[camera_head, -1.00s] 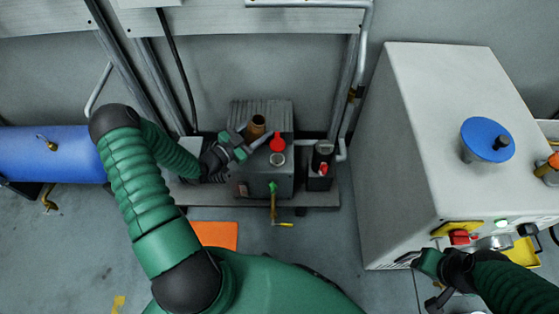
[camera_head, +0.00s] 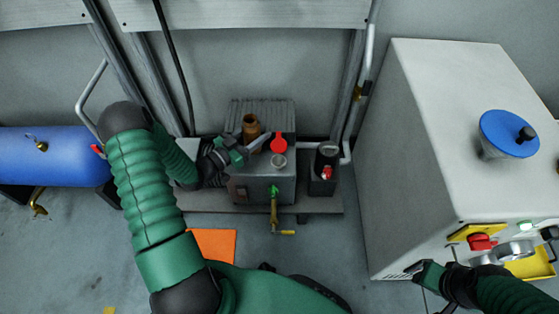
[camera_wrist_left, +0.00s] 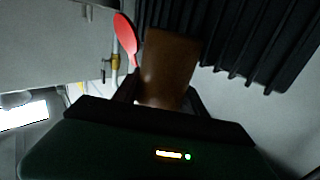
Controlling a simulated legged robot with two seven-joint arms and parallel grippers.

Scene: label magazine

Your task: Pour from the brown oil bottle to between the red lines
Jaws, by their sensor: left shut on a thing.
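The brown oil bottle (camera_head: 251,129) is in my left gripper (camera_head: 240,148), over the grey finned machine (camera_head: 262,186) in the head view. The bottle looks roughly upright, perhaps slightly tilted. In the left wrist view the brown bottle (camera_wrist_left: 168,70) stands between the two dark fingers, which are shut on it. A round red cap or disc (camera_head: 279,146) stands just right of the gripper, beside a small round port (camera_head: 278,161) on the machine's top. The red lines are too small to make out. My right gripper (camera_head: 428,276) is at the lower right, by the big grey cabinet; its fingers are unclear.
The grey cabinet (camera_head: 420,160) with a blue-topped knob (camera_head: 509,134) fills the right side. A small black unit (camera_head: 323,170) stands right of the machine. A blue tank (camera_head: 50,155) lies at left. An orange mat (camera_head: 213,243) is on the floor.

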